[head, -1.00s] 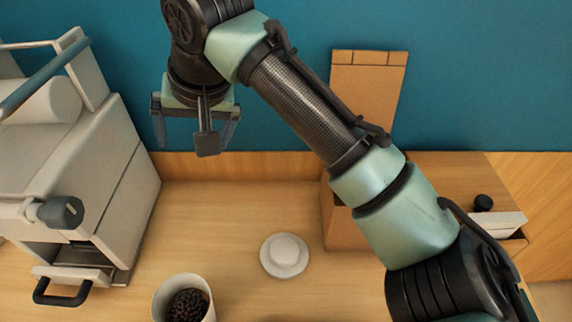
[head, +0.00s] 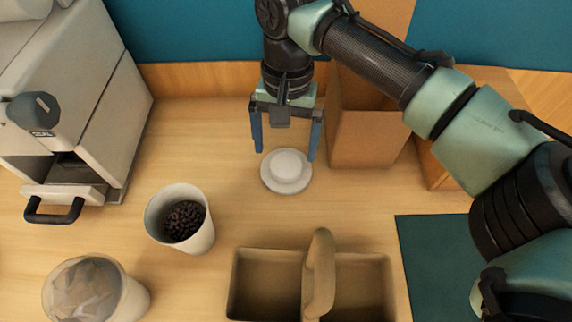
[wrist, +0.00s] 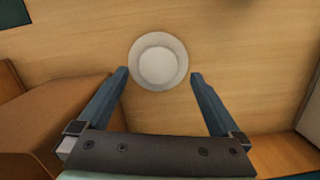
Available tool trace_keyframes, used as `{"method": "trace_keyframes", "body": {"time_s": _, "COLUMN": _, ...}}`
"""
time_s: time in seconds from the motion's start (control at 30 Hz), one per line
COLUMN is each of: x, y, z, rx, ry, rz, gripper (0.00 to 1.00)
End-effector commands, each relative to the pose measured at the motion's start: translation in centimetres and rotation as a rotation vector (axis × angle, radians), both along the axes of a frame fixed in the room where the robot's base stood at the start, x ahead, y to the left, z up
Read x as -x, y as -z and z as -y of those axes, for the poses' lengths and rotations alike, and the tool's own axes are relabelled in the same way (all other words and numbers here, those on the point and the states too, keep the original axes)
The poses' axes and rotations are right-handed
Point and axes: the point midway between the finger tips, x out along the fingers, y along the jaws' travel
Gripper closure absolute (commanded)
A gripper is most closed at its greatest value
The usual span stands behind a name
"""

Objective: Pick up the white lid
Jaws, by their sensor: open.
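The white lid (head: 287,170) is a round disc with a raised centre, lying on the wooden counter in the head view. My gripper (head: 286,155) is open above it, pointing down, with its two blue fingers apart. In the wrist view the lid (wrist: 159,61) shows just beyond the fingertips, roughly centred between them. The open gripper (wrist: 159,73) also shows there with nothing between its fingers. I cannot tell the exact height of the fingertips over the lid.
A white cup of dark beans (head: 155,222) stands left of the lid. A brown divided caddy (head: 238,290) is in front. A cardboard box (head: 362,140) stands close on the right. A lidded cup (head: 132,300) and a pale machine (head: 120,120) are at the left.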

Motion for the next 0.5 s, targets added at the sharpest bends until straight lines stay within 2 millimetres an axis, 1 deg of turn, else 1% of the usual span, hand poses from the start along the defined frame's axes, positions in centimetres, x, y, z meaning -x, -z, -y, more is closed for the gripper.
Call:
{"method": "trace_keyframes", "body": {"time_s": 0.03, "x": 0.0, "y": 0.9, "z": 0.2, "rx": 0.003, "ry": 0.002, "rz": -0.001, "gripper": 0.0}}
{"method": "trace_keyframes", "body": {"time_s": 0.1, "x": 0.1, "y": 2.0, "z": 0.4, "rx": 0.003, "ry": 0.002, "rz": -0.001, "gripper": 0.0}}
{"method": "trace_keyframes", "body": {"time_s": 0.2, "x": 0.2, "y": 3.3, "z": 0.3, "rx": 0.002, "ry": 0.001, "rz": -0.001, "gripper": 0.0}}
{"method": "trace_keyframes", "body": {"time_s": 0.3, "x": 0.3, "y": 4.0, "z": 0.3, "rx": 0.001, "ry": 0.0, "rz": 0.0, "gripper": 0.0}}
{"method": "trace_keyframes", "body": {"time_s": 0.5, "x": 0.3, "y": 4.1, "z": 0.2, "rx": 0.0, "ry": 0.0, "rz": 0.0, "gripper": 0.0}}
